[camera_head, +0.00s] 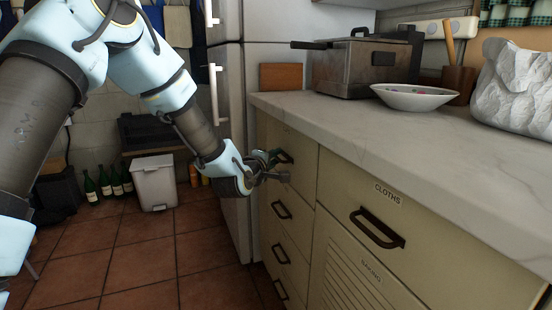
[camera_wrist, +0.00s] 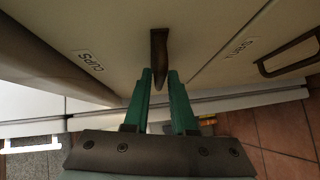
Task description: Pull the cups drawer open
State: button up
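The cups drawer (camera_head: 301,150) is the top drawer of the left column in the cream cabinet. It sits flush with the cabinet front. My gripper (camera_head: 278,165) is at this handle (camera_head: 287,157), in front of the drawer. In the wrist view my gripper (camera_wrist: 159,75) has its fingertips on both sides of the handle, close against it, and looks shut on it. My gripper hides part of the drawer front in the head view.
Lower drawers have handles (camera_head: 281,210) below. A CLOTHS drawer (camera_head: 340,196) is to the right. A fridge (camera_head: 229,110) stands close on the left. The counter (camera_head: 400,135) overhangs and bears a fryer (camera_head: 355,65) and a bowl (camera_head: 414,97). The tiled floor (camera_head: 150,250) in front is clear.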

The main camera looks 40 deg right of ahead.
jog(key=shift+w+d+f, duration=0.1)
jog(key=shift+w+d, duration=0.05)
jog(key=shift+d, duration=0.2)
grip_shut()
dwell(1.2)
